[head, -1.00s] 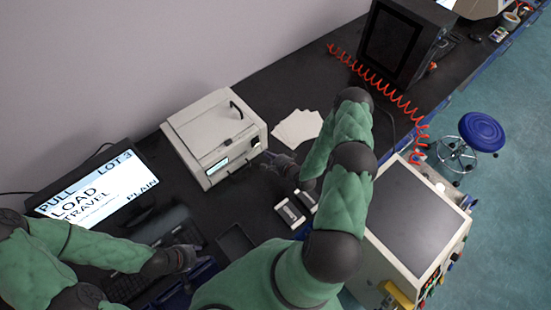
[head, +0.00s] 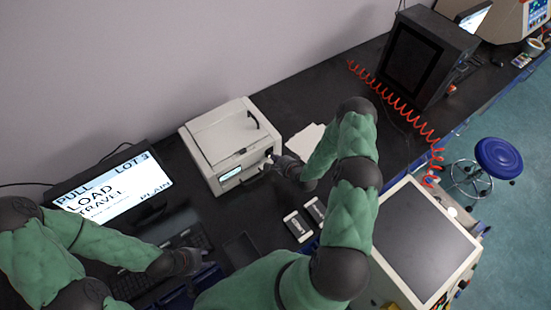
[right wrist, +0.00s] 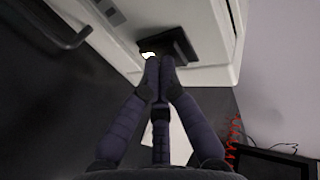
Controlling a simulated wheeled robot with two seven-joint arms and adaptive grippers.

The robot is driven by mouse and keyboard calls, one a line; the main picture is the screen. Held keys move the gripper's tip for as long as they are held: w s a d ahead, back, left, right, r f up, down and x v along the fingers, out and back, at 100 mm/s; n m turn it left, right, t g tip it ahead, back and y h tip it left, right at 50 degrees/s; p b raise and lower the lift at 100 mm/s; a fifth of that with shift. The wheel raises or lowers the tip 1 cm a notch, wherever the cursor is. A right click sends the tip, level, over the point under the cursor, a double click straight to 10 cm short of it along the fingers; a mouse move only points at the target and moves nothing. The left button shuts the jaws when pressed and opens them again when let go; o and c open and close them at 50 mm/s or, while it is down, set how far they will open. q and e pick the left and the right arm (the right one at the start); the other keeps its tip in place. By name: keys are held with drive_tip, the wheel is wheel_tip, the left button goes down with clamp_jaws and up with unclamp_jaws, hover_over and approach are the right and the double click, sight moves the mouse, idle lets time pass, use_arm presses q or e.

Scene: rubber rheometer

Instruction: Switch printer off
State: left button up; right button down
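The printer is a white box (head: 222,140) with a black handle on top and a small lit display on its front, on the black bench. My right gripper (head: 271,157) is at the right end of the printer's front. In the right wrist view, the fingertips (right wrist: 158,62) are together, right at a dark recessed part (right wrist: 182,46) of the white housing; a small bright spot shows beside them. I cannot tell whether they touch it, and the fingers partly hide it. My left gripper (head: 196,262) is low over the bench near the keyboard, its fingers too small to judge.
A monitor (head: 112,193) reading "PULL LOT 3 LOAD TRAVEL PLAIN" stands left of the printer. White sheets (head: 304,140) lie right of it. Two small pale items (head: 298,226) and a dark tray (head: 243,250) lie in front. A red coiled hose (head: 400,108) and dark cabinet are further right.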

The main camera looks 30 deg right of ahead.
drive_tip(key=shift+w+r, duration=0.1)
drive_tip(key=shift+r, duration=0.15)
drive_tip(key=shift+r+p, duration=0.35)
drive_tip(key=shift+r, duration=0.35)
